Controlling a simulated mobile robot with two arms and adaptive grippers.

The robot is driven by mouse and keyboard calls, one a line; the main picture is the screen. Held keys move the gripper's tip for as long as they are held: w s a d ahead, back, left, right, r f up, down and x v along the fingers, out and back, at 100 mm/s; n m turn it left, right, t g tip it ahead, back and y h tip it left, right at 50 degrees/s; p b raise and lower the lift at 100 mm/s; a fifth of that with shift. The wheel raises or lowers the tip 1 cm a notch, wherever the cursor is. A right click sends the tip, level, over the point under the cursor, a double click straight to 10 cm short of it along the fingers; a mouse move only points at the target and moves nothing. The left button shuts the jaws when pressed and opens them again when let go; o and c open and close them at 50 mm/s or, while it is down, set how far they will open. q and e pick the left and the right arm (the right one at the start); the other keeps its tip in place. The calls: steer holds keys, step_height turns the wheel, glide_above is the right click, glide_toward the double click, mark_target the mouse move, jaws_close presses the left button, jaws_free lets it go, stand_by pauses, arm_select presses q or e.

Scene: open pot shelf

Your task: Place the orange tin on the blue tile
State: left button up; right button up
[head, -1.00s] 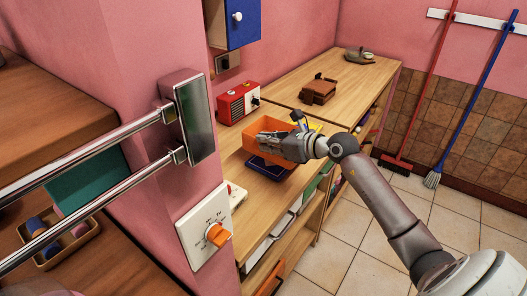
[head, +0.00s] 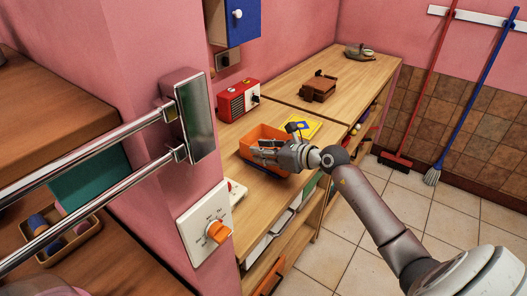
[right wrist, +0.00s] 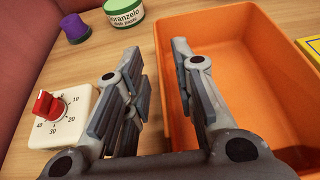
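The orange tin (head: 262,132) is an open rectangular box, standing level on the wooden counter beside the wall, low over the spot of the blue tile. My right gripper (head: 264,152) is at the tin's near side. In the right wrist view the fingers (right wrist: 157,65) are apart, with the left wall of the tin (right wrist: 250,60) between them. One finger is inside the tin and the other outside, with gaps visible. My left gripper is not in view.
A white timer with a red knob (right wrist: 62,112), a green-labelled can (right wrist: 124,12) and a purple-capped jar (right wrist: 74,28) stand beside the tin. A yellow card (head: 302,127) lies behind it. A red radio (head: 238,99) stands by the wall.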

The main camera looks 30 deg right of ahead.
steer(key=shift+r, duration=0.25)
steer(key=shift+s+d+f, duration=0.1)
steer(key=shift+s+d, duration=0.05)
steer(key=shift+s, duration=0.2)
steer(key=b+v, duration=0.1)
steer(key=v, duration=1)
steer(key=shift+s, duration=0.1)
